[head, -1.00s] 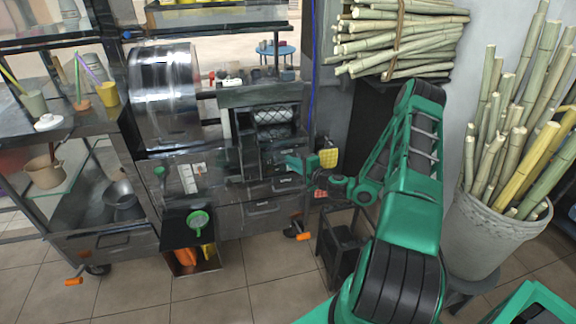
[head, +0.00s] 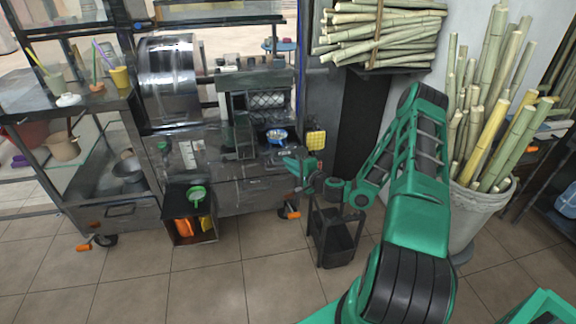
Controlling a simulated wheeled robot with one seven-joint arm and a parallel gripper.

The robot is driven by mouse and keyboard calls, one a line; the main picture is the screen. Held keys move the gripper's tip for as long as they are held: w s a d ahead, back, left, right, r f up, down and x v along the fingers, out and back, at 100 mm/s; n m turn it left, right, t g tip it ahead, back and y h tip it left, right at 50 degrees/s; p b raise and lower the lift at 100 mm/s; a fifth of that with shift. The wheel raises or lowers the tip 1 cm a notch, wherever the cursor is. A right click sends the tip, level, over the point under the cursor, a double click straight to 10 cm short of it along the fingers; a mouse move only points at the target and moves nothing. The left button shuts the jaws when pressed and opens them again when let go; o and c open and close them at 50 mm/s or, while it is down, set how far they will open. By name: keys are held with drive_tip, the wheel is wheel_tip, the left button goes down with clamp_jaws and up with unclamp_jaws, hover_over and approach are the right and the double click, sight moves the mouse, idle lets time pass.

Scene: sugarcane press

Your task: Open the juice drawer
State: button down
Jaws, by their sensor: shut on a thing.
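The juice drawer (head: 270,151) is in the front of the sugarcane press, below the rollers (head: 266,99). It stands pulled out, and a bluish metal bowl (head: 277,135) shows inside it. My gripper (head: 288,163) is at the drawer's front, at its right side, and is shut on it, seemingly at the handle. The handle itself is too small and covered to make out.
A black bin-like stand (head: 336,237) is on the floor just under my arm. A small open box (head: 190,229) sits below the press at left. A bucket of canes (head: 479,215) stands at right. The floor in front is clear.

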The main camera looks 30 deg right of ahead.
drive_tip(key=shift+s+d+f, duration=0.1)
drive_tip(key=shift+s+d, duration=0.05)
drive_tip(key=shift+s, duration=0.25)
drive_tip(key=c, duration=1.8)
unclamp_jaws()
drive_tip(key=shift+c, duration=0.2)
drive_tip(key=a+v, duration=0.1)
drive_tip(key=v, duration=0.9)
drive_tip(key=shift+s+d, duration=0.3)
drive_tip(key=shift+d, duration=0.05)
